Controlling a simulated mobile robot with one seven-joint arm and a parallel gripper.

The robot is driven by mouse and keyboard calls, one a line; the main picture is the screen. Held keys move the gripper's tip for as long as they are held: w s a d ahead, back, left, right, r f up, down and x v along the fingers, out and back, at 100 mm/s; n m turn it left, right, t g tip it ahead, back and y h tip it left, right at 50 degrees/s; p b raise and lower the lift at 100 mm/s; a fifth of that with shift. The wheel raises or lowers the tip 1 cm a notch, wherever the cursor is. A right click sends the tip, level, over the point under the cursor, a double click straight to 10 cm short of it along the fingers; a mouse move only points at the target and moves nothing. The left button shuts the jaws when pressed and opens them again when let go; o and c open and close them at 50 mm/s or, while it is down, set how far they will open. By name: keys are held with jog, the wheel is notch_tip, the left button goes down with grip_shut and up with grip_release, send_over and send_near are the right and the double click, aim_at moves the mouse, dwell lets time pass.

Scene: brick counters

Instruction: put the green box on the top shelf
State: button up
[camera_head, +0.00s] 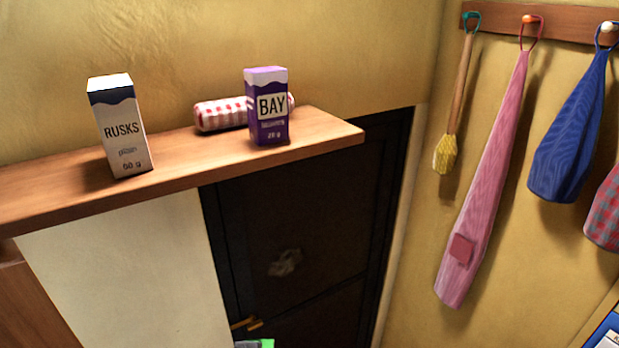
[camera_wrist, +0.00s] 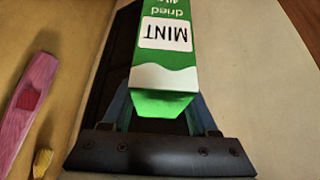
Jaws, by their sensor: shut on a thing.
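The green box (camera_wrist: 165,75), with a white "MINT" label, is between the fingers of my gripper (camera_wrist: 160,108) in the wrist view. My gripper is shut on it; the lettering appears upside down there. In the head view only a small green part of the box (camera_head: 266,343) shows at the bottom edge, below the shelf; the rest is cut off. The wooden shelf (camera_head: 190,160) crosses the left and middle of the head view.
On the shelf stand a white and navy "RUSKS" carton (camera_head: 122,130) and a purple "BAY" box (camera_head: 268,110). A red-checked roll (camera_head: 218,114) lies behind the "BAY" box. Bare shelf shows between the cartons and at the right end. Cloths and a brush (camera_head: 446,153) hang at right.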

jog(key=s+d+f, duration=0.8)
jog(key=s+f, duration=0.2)
jog(key=f, duration=0.2)
notch_tip(320, 180, down, 14)
jog(key=b, duration=1.4)
jog(key=shift+d+r, duration=0.15)
jog(key=shift+r, duration=0.1)
